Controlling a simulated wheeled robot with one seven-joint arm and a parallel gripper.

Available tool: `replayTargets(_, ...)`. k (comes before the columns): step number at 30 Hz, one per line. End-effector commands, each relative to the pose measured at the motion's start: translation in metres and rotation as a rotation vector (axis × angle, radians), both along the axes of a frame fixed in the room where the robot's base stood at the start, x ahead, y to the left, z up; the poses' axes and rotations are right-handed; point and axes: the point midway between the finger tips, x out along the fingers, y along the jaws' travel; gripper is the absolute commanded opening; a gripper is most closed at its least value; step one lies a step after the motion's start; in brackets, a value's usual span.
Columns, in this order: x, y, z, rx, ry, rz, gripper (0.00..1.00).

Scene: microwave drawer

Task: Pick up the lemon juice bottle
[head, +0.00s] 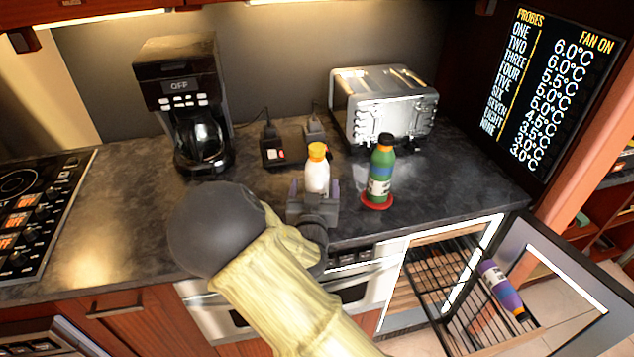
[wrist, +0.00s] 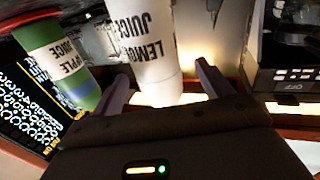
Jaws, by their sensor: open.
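The lemon juice bottle (head: 317,172) is white with a yellow-orange cap and stands upright on the dark counter. In the wrist view its white body (wrist: 150,62) shows upside down with the words "LEMON JUICE". My gripper (head: 314,192) is open at the near side of the bottle. In the wrist view the two fingers of my gripper (wrist: 163,88) point toward the bottle, one on each side of its lower-pictured end. I cannot tell how far the bottle sits between them. The gripper and wrist hide the bottle's lower part in the head view.
A green apple juice bottle (head: 381,170) stands on a red disc close to the right. A toaster (head: 390,105) and a coffee maker (head: 190,100) stand behind. A black socket box (head: 283,150) is at the back.

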Motion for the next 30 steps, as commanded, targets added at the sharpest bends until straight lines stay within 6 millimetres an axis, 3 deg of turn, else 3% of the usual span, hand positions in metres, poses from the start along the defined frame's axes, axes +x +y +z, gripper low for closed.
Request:
replayTargets(7,0.007,-0.001,0.002,0.0,-0.001,0.0,0.78)
replayTargets(17,0.05,-0.005,0.005,-0.001,-0.001,-0.001,0.78)
replayTargets(30,0.052,-0.005,0.003,0.0,0.0,0.0,0.78)
